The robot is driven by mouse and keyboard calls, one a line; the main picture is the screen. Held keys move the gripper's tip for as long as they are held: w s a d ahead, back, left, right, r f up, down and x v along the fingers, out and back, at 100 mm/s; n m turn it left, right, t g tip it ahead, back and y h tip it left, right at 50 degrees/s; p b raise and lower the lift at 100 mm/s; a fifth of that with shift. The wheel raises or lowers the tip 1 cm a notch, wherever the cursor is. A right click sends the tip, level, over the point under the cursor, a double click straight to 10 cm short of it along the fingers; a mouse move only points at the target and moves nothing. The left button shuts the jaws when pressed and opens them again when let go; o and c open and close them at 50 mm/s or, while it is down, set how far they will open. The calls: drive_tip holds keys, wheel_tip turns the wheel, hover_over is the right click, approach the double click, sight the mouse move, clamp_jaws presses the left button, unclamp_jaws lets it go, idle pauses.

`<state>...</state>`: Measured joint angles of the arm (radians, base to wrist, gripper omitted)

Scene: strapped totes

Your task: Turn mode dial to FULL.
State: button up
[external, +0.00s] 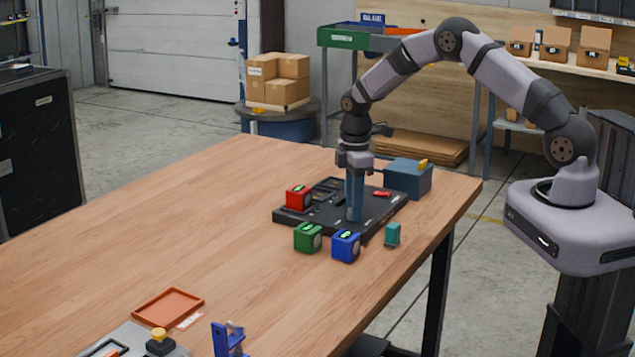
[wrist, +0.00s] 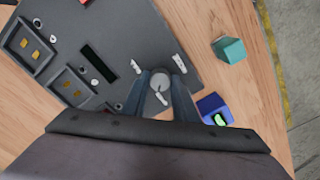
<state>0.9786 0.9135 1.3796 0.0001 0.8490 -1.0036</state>
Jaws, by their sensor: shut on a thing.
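The dark panel (external: 293,218) lies on the wooden table and also fills the left of the wrist view (wrist: 120,35). The mode dial (wrist: 159,82) is a small grey round knob near the panel's edge, with a light pointer mark on it. White labels (wrist: 135,67) stand near it on the panel; their wording is too small to read. My gripper (external: 354,217) points straight down onto the panel. In the wrist view its two blue-grey fingers (wrist: 160,92) stand either side of the dial and are shut on it. The dial is hidden in the external view.
Green (external: 307,237), blue (external: 346,246) and teal (external: 393,235) blocks stand on the table close in front. A blue-grey box (external: 408,178) is behind right. The table's middle is clear; an orange tray (external: 168,307) lies at the front.

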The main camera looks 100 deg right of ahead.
drive_tip(key=m+b, duration=0.1)
drive_tip(key=m, duration=0.4)
drive_tip(key=shift+b, duration=0.35)
drive_tip(key=m+b, duration=0.1)
drive_tip(key=m, duration=1)
drive_tip(key=shift+b, duration=0.35)
drive_tip(key=m, duration=0.5)
drive_tip(key=shift+r, duration=0.1)
drive_tip(key=o, duration=1.1)
drive_tip(key=shift+c, duration=0.2)
